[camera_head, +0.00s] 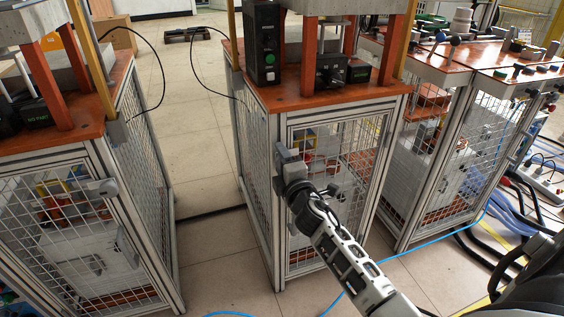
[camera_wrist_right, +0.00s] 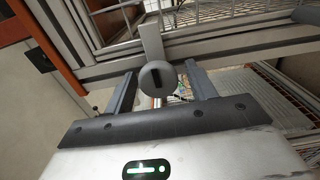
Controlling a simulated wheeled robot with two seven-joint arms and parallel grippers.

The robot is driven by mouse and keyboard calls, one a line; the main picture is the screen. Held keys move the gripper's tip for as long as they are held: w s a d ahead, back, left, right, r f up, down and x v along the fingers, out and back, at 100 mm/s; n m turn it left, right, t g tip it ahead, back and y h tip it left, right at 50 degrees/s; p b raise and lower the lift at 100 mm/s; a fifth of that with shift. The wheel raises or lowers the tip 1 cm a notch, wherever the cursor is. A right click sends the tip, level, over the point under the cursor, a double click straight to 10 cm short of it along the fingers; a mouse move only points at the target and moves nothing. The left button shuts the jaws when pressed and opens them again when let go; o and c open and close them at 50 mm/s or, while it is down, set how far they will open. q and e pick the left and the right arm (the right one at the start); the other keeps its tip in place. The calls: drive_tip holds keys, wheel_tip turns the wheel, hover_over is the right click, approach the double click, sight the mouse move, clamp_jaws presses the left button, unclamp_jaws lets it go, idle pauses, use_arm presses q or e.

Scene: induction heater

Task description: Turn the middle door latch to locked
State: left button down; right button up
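The middle cabinet (camera_head: 274,200) has a mesh door (camera_head: 345,185) on its front. Its latch is mostly hidden behind my right gripper (camera_head: 288,160) in the head view. My right gripper also shows there (camera_wrist_right: 162,92), open, with one finger on each side of the knob. There appears to be a gap to each finger; contact cannot be told. My left gripper is not in view.
A left cabinet (camera_head: 90,160) with its own grey latch (camera_head: 103,188) and a right cabinet (camera_head: 440,180) flank the middle one. Floor (camera_head: 205,170) lies open between left and middle cabinets. A blue hose (camera_head: 410,250) and dark cables run on the floor at right.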

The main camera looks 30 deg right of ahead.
drive_tip(key=shift+s, duration=0.1)
drive_tip(key=v, duration=1.5)
drive_tip(key=shift+s+a, duration=0.25)
drive_tip(key=shift+s, duration=0.1)
drive_tip(key=shift+r, duration=0.1)
